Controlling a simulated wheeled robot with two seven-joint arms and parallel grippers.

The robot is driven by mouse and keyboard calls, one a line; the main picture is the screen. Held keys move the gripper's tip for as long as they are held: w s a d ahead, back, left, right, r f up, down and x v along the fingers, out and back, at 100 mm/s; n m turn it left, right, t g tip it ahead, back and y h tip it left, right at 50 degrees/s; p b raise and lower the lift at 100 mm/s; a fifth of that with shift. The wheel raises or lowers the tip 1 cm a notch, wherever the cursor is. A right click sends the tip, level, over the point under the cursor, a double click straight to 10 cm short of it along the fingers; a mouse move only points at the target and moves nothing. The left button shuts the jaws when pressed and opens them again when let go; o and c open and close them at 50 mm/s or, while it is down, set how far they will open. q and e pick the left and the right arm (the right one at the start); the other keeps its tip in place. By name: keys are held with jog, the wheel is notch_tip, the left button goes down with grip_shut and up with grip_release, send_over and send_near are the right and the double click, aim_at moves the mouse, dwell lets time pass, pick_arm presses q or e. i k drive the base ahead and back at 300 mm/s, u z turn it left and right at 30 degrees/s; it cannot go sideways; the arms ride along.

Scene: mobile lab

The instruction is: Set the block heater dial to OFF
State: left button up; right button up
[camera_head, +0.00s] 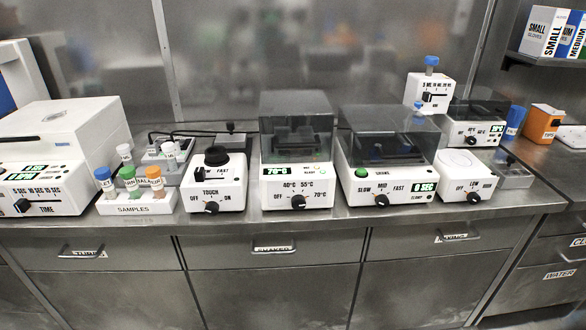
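The block heater (297,151) is a white box with a dark clear lid, at the middle of the bench. Its front display (275,171) reads 70°C in green. Its black dial (298,201) sits low on the front face, among marks reading OFF, 40°C, 55°C and 70°C, with OFF on the left and 70°C on the right. The dial's pointer is too small to read surely. Small indicator lights show to the right of the display. Neither of my grippers is in view.
A vortex mixer (213,182) stands to the left of the heater, and a shaker (387,159) stands close on its right. A sample rack (136,204) with several capped tubes is further left. A narrow bare strip of steel bench (330,220) runs along the front.

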aim_at(298, 201)
jog(key=k, duration=1.05)
jog(key=u, duration=0.8)
jog(key=i, duration=1.3)
jog(key=z, duration=0.35)
